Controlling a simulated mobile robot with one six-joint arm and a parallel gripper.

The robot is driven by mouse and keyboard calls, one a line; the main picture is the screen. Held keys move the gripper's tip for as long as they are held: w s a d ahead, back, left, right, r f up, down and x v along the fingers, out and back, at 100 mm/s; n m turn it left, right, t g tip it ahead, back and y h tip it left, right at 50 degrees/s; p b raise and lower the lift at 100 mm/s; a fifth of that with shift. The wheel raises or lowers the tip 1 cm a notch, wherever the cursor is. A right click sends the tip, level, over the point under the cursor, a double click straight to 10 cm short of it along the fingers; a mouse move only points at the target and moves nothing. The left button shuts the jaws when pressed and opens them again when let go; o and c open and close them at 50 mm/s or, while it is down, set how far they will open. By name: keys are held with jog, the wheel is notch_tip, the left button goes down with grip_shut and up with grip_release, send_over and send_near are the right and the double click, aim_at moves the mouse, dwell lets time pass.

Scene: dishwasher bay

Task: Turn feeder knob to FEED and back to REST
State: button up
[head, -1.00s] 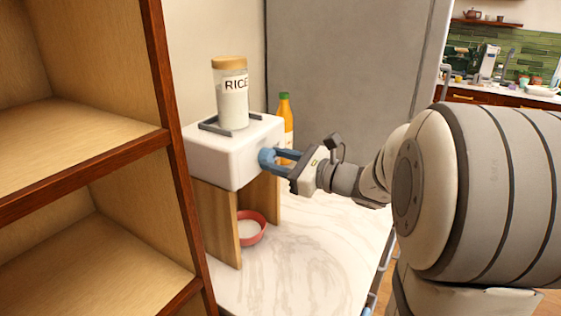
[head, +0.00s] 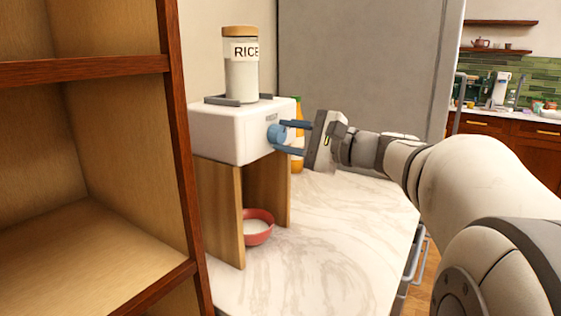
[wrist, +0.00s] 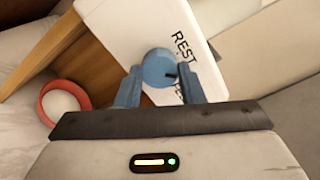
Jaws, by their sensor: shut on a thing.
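The feeder is a white box (head: 225,140) on wooden side panels, with a jar labelled RICE (head: 240,75) standing upright on top. Its blue round knob (head: 273,134) is on the right-hand face. My gripper (head: 281,138) is shut on the knob, one finger on each side. In the wrist view the knob (wrist: 157,62) sits between my fingertips (wrist: 160,78). Its dark mark points toward the label side, to the lower right. The REST label (wrist: 183,48) is readable; the other label is partly hidden by a finger. I cannot tell exactly which label the mark meets.
A red bowl (head: 258,228) with white contents stands under the feeder on the marble counter (head: 330,235). A wooden shelf unit (head: 90,160) fills the left. A grey panel (head: 365,80) stands behind. The counter's right part is clear.

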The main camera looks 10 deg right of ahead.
jog(key=n+b, duration=0.5)
jog(key=b, duration=0.2)
jog(key=shift+f+n+b, duration=0.15)
jog(key=shift+n+b, duration=0.15)
jog(key=shift+b, duration=0.1)
jog(key=n+b, duration=0.2)
jog(key=shift+b, duration=0.4)
jog(key=shift+r+n+b, duration=0.2)
jog(key=shift+n+b, duration=0.15)
jog(key=shift+n, duration=0.05)
jog(key=shift+r, duration=0.15)
jog(key=o, duration=1)
jog(key=v, duration=0.7)
jog(key=shift+s+d+p, duration=0.25)
jog(key=shift+p, duration=0.1)
jog(key=shift+a, duration=0.1)
